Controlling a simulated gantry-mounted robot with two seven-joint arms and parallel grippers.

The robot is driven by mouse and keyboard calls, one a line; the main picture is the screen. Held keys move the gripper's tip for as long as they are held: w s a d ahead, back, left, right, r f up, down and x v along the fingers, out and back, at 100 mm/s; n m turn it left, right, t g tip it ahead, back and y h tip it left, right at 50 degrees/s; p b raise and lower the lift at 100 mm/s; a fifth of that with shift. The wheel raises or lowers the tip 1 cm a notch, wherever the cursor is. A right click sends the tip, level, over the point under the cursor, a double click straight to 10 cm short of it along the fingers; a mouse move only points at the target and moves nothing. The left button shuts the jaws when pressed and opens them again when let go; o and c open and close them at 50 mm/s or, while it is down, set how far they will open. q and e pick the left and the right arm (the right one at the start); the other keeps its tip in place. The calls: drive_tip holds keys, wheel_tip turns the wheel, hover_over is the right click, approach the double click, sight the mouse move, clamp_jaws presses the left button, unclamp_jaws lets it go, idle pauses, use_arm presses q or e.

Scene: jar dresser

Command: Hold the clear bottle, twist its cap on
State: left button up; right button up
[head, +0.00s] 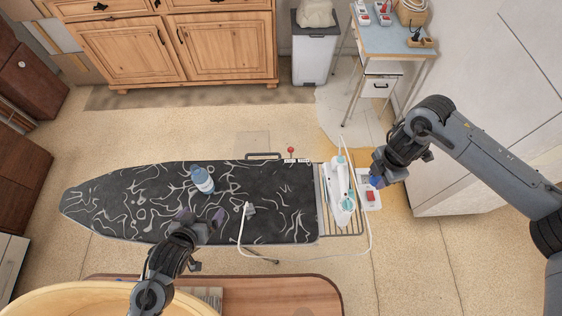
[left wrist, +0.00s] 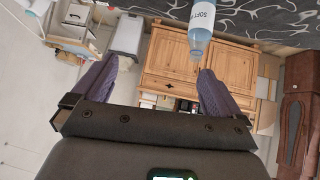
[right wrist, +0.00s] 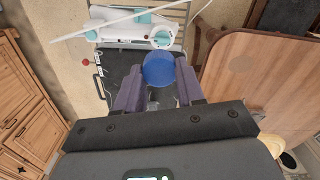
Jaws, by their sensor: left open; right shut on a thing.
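The clear bottle (head: 202,180) stands on the ironing board with a blue and white label. In the left wrist view its body (left wrist: 202,18) and uncapped neck show just past the right finger. My left gripper (head: 201,220) is open and empty, on the near side of the bottle and apart from it. The fingers also show in the left wrist view (left wrist: 153,78). The blue cap (right wrist: 159,69) is in my right gripper (right wrist: 160,85), shut on it beyond the board's right end. In the head view the cap (head: 376,182) is partly hidden by the fingers.
The dark patterned ironing board (head: 120,203) has a white iron (head: 341,192) on its right-end rack, with a looping cord. A red switch box (head: 370,196) is beside the rack. A wooden table (head: 285,297) lies in front. The board's left part is clear.

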use_arm(q)
drive_tip(key=w+a+f+t+b, duration=0.35)
drive_tip(key=w+f+b, duration=0.2)
drive_tip(key=f, duration=0.25)
drive_tip(key=m+t+b, duration=0.1)
drive_tip(key=m+b, duration=0.1)
drive_tip(key=b, duration=0.7)
approach(195, 183)
drive_tip(key=w, duration=0.3)
drive_tip(key=shift+s+f+h, duration=0.15)
drive_tip(key=shift+f+h, duration=0.2)
drive_tip(key=shift+h, duration=0.05)
use_arm(e)
drive_tip(key=d+f+n, duration=0.4)
drive_tip(key=f+n, duration=0.3)
drive_tip(key=f, duration=0.4)
drive_tip(key=d+f+n, duration=0.4)
drive_tip(key=f+n, duration=0.2)
drive_tip(key=f, duration=0.5)
drive_tip(key=shift+n, duration=0.4)
drive_tip(key=shift+w, duration=0.1)
use_arm(q)
drive_tip(key=shift+b+x, duration=0.3)
drive_tip(key=shift+x, duration=3.15)
use_arm(e)
drive_tip(key=shift+f, duration=0.2)
